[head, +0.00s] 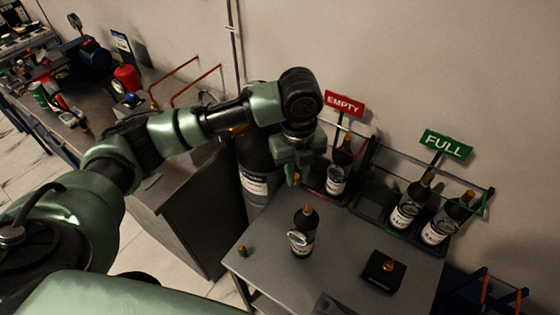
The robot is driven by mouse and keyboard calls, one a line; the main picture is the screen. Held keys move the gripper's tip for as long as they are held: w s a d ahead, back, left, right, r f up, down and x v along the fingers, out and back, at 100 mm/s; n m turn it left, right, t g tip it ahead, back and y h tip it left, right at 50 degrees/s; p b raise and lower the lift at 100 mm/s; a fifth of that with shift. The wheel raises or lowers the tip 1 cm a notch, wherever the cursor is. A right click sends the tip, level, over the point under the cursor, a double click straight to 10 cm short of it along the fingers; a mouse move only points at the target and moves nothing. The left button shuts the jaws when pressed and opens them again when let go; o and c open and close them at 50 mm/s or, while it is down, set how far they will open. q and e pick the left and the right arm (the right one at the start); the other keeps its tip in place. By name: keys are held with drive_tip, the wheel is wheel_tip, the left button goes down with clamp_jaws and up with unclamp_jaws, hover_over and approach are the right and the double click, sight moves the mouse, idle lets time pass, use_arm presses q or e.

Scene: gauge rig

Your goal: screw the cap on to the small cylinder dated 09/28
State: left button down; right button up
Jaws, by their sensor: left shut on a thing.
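A small black cylinder (303,238) with a white label and a brass-coloured top stands upright on the grey table. Another small cylinder (338,178) stands in the rack under the red EMPTY sign. Two more, a left one (407,206) and a right one (441,226), stand in the rack under the green FULL sign. The dates on the labels are too small to read. My left gripper (297,178) is above and behind the table cylinder, apart from it, pointing down. It is shut on a small orange-brown thing, perhaps the cap. My right gripper is not in view.
A tall dark cylinder (256,182) stands behind the table's left side. A black box (382,277) with a brass piece on top sits at the table's right. A small green and brass piece (242,251) is near the left edge. The table (340,255) is bare between them.

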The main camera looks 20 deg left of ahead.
use_arm(q)
drive_tip(key=s+d+r+m+p, duration=0.1)
drive_tip(key=r+p, duration=0.1)
drive_tip(key=s+d+r+m+p, duration=0.1)
drive_tip(key=d+p, duration=0.1)
drive_tip(key=s+d+r+m+p, duration=0.2)
drive_tip(key=shift+r, duration=0.35)
drive_tip(key=shift+s, duration=0.15)
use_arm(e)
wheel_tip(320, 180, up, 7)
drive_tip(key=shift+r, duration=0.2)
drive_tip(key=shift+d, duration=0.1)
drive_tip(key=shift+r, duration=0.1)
use_arm(q)
drive_tip(key=shift+f+b, duration=0.95)
drive_tip(key=shift+f, duration=1.7)
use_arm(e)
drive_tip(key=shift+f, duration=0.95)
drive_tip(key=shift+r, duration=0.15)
